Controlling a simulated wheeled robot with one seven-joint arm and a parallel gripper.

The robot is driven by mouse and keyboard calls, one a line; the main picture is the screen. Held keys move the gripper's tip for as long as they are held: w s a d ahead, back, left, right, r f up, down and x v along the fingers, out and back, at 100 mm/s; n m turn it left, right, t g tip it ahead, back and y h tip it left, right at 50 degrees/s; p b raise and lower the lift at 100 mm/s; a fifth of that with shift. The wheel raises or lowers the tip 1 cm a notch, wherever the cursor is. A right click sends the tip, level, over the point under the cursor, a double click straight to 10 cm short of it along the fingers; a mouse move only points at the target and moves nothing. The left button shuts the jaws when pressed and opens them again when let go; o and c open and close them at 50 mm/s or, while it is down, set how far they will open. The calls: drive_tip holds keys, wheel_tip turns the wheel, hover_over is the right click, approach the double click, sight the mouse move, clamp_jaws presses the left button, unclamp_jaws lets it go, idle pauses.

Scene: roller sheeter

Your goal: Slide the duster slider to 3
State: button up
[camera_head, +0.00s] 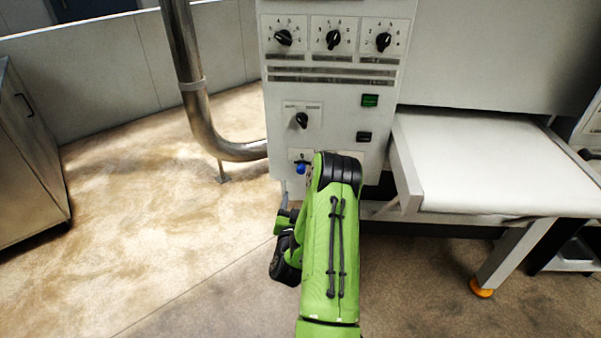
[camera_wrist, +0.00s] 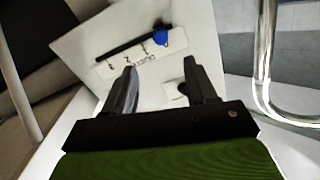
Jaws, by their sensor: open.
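The duster slider has a blue knob (camera_wrist: 161,37), which sits at the right end of a dark slot (camera_wrist: 125,46) in the wrist view. A white label strip beside the slot carries marks and lettering, upside down and too small to read surely. In the head view the blue knob (camera_head: 301,169) is low on the machine's panel, just left of my arm. My gripper (camera_wrist: 161,66) is open and empty, its fingers pointing at the panel. Its tips are on either side below the knob in the picture, apart from it. In the head view my arm hides most of the gripper.
Above the slider the panel (camera_head: 285,140) has a black rotary knob (camera_head: 301,120), a green button (camera_head: 370,100), a black switch (camera_head: 364,136) and three dials. A metal pipe (camera_head: 205,115) bends in at left. A white table (camera_head: 480,165) juts out at right. Floor at left is open.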

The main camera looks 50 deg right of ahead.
sight(301, 171)
drive_tip(key=p+x, duration=0.1)
drive_tip(key=x, duration=1.4)
drive_tip(key=shift+r, duration=0.1)
drive_tip(key=shift+a, duration=0.1)
drive_tip(key=shift+c, duration=0.5)
clamp_jaws()
